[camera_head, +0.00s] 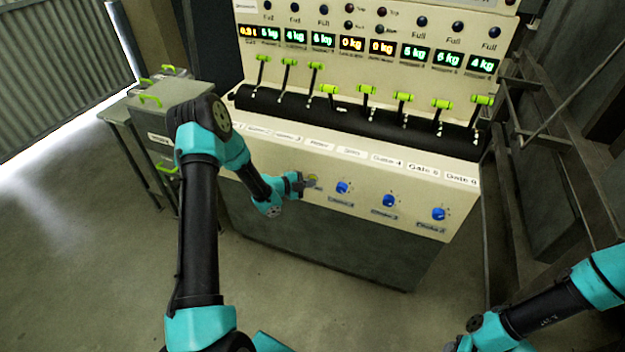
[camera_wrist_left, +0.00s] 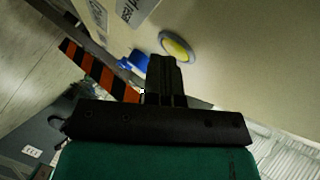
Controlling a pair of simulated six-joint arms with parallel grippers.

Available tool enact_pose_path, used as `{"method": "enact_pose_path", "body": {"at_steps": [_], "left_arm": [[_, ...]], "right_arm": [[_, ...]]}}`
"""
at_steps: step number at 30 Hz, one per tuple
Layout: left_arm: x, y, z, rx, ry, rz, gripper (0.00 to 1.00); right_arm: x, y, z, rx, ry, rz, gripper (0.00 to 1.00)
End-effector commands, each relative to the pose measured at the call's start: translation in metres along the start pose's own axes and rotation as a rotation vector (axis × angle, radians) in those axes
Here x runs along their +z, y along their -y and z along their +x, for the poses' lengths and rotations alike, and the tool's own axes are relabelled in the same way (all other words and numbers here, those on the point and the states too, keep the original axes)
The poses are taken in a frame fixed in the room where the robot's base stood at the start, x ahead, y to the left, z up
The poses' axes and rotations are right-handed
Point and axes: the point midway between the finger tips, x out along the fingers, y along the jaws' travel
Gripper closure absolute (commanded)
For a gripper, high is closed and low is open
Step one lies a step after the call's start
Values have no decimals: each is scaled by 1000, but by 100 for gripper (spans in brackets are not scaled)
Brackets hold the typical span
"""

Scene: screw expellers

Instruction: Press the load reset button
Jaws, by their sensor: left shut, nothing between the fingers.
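The load reset button is most likely the round yellow button (camera_head: 313,177) on the cream front panel of the console, left of the blue knobs. In the left wrist view a yellow button with a pale rim (camera_wrist_left: 176,46) shows just beyond the fingertips. My left gripper (camera_head: 308,183) is shut and empty, with its tips at the button's lower left in the head view. In the left wrist view the closed fingers (camera_wrist_left: 162,62) point toward the button; I cannot tell whether they touch it. My right gripper (camera_head: 455,345) is at the bottom edge, mostly cut off.
Blue knobs (camera_head: 389,200) sit right of the button. Several green-handled levers (camera_head: 367,90) stand above, under number displays (camera_head: 352,45). A grey cabinet with green handles (camera_head: 150,110) stands left. The floor before the console is clear.

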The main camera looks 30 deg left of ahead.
Motion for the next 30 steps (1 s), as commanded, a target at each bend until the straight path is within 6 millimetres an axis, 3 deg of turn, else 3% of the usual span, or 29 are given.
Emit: {"method": "enact_pose_path", "body": {"at_steps": [30], "left_arm": [[-8,-8,-12,0,0,1,100]], "right_arm": [[0,0,0,0,0,0,57]]}}
